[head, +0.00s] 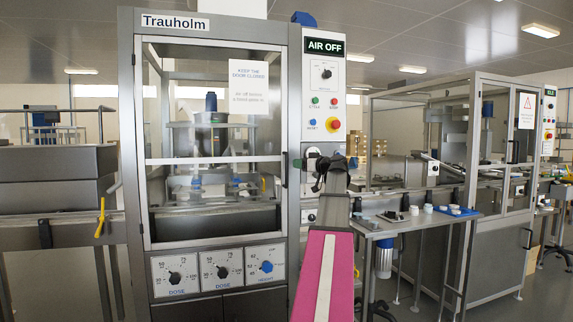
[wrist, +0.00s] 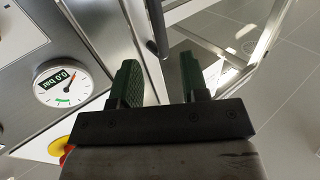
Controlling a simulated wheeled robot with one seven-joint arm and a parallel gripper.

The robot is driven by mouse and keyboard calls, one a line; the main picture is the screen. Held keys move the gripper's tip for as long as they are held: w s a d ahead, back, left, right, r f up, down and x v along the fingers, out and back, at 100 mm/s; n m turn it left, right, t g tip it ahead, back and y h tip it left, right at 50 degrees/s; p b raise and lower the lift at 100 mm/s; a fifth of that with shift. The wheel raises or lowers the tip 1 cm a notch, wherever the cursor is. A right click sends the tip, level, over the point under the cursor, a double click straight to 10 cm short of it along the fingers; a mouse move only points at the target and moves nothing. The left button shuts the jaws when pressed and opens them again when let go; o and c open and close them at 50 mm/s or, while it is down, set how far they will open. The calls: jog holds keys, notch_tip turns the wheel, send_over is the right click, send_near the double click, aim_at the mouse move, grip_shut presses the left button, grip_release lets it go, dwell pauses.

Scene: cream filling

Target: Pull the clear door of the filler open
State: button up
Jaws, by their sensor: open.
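The filler (head: 215,285) stands at the left in the head view, with its clear door (head: 215,150) on the front. The door looks shut against its frame. A dark upright handle (head: 284,170) is on the door's right edge. My gripper (head: 322,168) is just right of this handle, in front of the control panel. In the wrist view its two green fingers (wrist: 160,80) are apart with nothing held. The dark handle bar (wrist: 157,28) shows in line with the gap, beyond the fingertips. I cannot tell how far off it is.
The control panel (head: 325,90) reads AIR OFF. A pressure gauge (wrist: 63,82) reading 0.0 bar is left of my fingers in the wrist view. A side table (head: 400,222) with small items and a blue tray (head: 450,211) is at the right. Another machine (head: 470,150) stands behind it.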

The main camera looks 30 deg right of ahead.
jog(key=x, duration=0.7)
jog(key=shift+w+a+f, duration=0.1)
jog(key=shift+w, duration=0.2)
grip_shut()
